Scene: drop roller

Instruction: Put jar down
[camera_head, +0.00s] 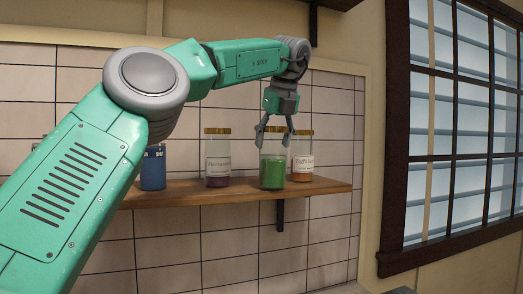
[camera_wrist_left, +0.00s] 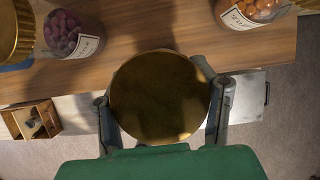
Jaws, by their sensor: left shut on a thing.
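A glass jar with green contents (camera_head: 273,168) and a gold lid is at the front edge of the wooden shelf, toward its right end. My left gripper (camera_head: 274,133) comes down from above and is shut on this jar near its lid. In the left wrist view the round gold lid (camera_wrist_left: 160,97) sits between the two fingers (camera_wrist_left: 162,108). The lid hides the jar's body and base there, so I cannot tell from that view whether it touches the shelf. My right gripper is in neither view.
The wooden shelf (camera_head: 225,191) also holds a jar with purple contents (camera_head: 217,165), a jar with orange contents (camera_head: 302,162) close on the right, and a blue container (camera_head: 153,170). A barred window (camera_head: 455,110) is at the right. Below the shelf, a small wooden box (camera_wrist_left: 32,119) shows.

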